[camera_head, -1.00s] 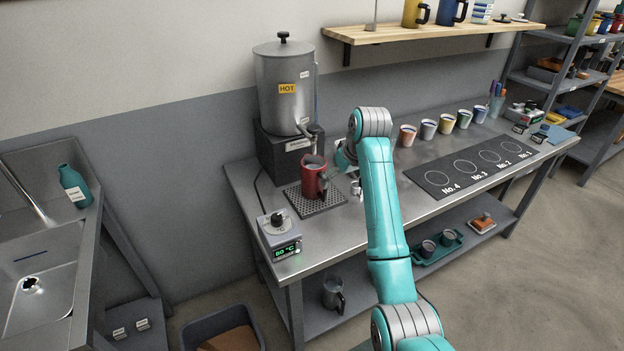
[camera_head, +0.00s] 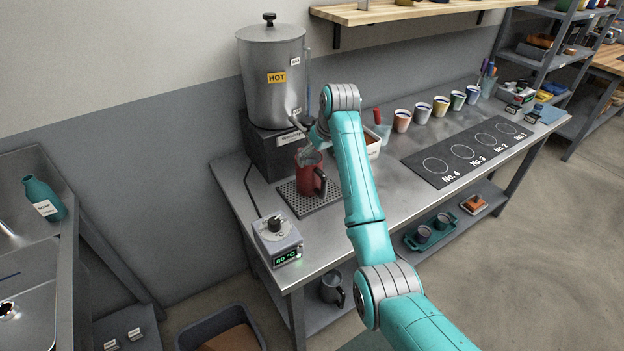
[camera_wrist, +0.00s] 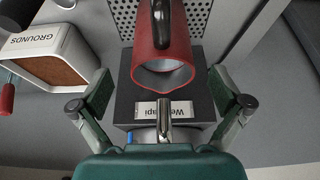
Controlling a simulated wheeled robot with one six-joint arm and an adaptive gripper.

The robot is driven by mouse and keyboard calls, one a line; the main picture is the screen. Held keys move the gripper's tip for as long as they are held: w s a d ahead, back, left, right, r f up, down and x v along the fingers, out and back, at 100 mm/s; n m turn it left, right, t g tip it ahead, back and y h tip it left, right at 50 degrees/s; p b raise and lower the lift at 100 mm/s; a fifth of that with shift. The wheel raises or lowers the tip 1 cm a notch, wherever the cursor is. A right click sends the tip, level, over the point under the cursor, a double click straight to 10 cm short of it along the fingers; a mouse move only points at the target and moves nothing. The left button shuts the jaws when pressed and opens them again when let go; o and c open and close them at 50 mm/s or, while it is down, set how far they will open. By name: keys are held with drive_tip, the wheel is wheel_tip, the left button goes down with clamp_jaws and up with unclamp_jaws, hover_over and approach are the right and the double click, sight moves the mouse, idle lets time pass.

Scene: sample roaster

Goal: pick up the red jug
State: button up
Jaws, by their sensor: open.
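The red jug (camera_head: 306,181) stands upright on the drip tray (camera_head: 334,203) below the urn's tap, its dark handle toward the right. In the wrist view the jug (camera_wrist: 163,62) shows its open rim and spout, with the handle at the top edge. My gripper (camera_wrist: 161,88) is open, one finger on each side of the picture and the jug's rim between and just beyond the tips. I see no contact. In the head view my gripper (camera_head: 318,137) is above the jug's rim by the tap, partly hidden by my arm.
The steel urn (camera_head: 272,75) marked HOT stands on a dark base (camera_head: 270,155) behind the jug. A GROUNDS box (camera_wrist: 50,58) is close by. A temperature controller (camera_head: 278,240) sits in front left. Several cups (camera_head: 402,121) line the back; the numbered mat (camera_head: 465,152) lies right.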

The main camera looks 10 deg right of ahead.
sight(314, 166)
drive_tip(key=shift+s+x, duration=0.1)
drive_tip(key=shift+x, duration=1.3)
drive_tip(key=shift+s+x, duration=0.15)
drive_tip(key=shift+x, duration=1.2)
drive_tip(key=c, duration=1.7)
drive_tip(key=shift+r, duration=0.2)
drive_tip(key=shift+c, duration=0.2)
drive_tip(key=shift+s+r, duration=0.1)
drive_tip(key=shift+s, duration=0.15)
drive_tip(key=s+d, duration=0.2)
drive_tip(key=s, duration=0.6)
drive_tip(key=s+d, duration=0.3)
drive_tip(key=s, duration=0.5)
drive_tip(key=shift+d, duration=0.2)
